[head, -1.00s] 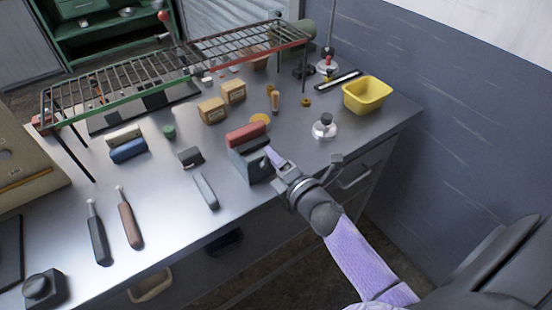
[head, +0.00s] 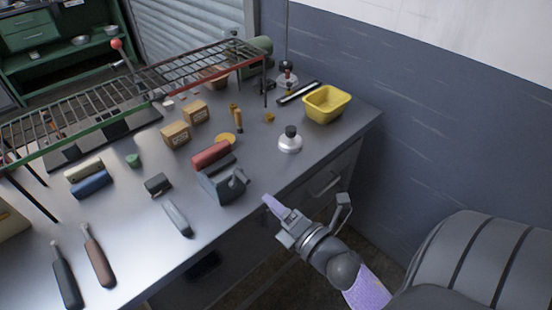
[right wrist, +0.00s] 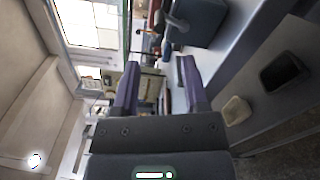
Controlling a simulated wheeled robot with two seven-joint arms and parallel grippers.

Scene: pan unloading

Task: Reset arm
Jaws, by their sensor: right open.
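My right gripper (head: 274,206) shows in the head view off the front edge of the metal workbench (head: 132,228), to the right of a dark grey vise-like block (head: 222,182) and apart from it. In the right wrist view, the two purple fingers of the right gripper (right wrist: 158,82) stand apart with nothing held between them. My left gripper is in neither current view. No pan can be made out.
A wire rack (head: 150,82) stands over the bench's back. A yellow bin (head: 327,104) sits at the right end, near a silver-white weight-like object (head: 290,142). Small boxes (head: 176,135) and tools (head: 98,258) lie about. A grey wall (head: 440,130) stands at right.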

